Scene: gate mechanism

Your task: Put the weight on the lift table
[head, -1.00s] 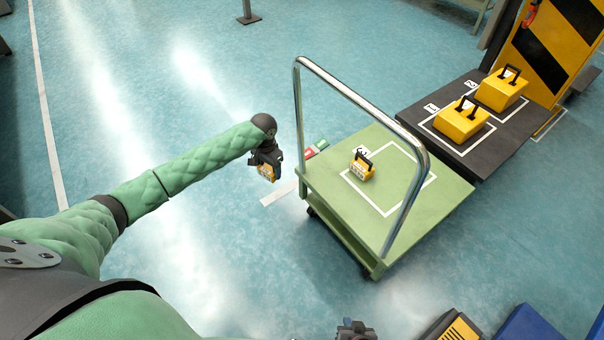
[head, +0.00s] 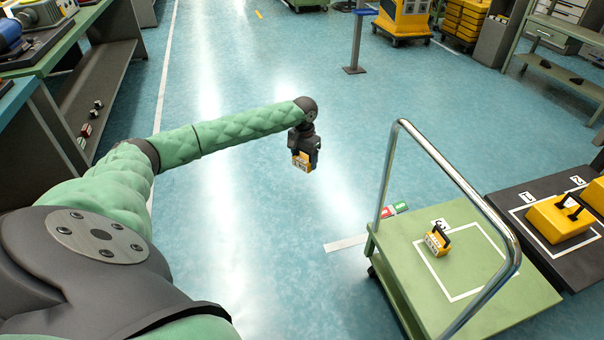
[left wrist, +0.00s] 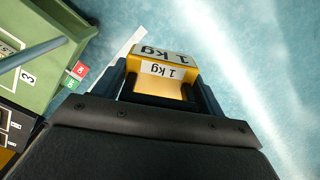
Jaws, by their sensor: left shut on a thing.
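My left gripper (head: 303,148) is shut on a small yellow weight (head: 301,162) and holds it above open floor, left of a green cart. In the left wrist view the held weight (left wrist: 166,76) shows "1 kg" labels between the fingers. A similar small yellow weight (head: 437,240) with a black handle stands on the cart (head: 405,285), at the edge of a white outline. A low dark platform (head: 515,205) at the right edge carries larger yellow weights (head: 560,222). I cannot tell for sure which surface is the lift table. My right gripper is not in view.
The cart's bent metal handle (head: 432,150) rises above its deck. A workbench (head: 75,75) stands at left, a post (head: 357,45) and shelving (head: 560,55) at the back. The middle floor is clear.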

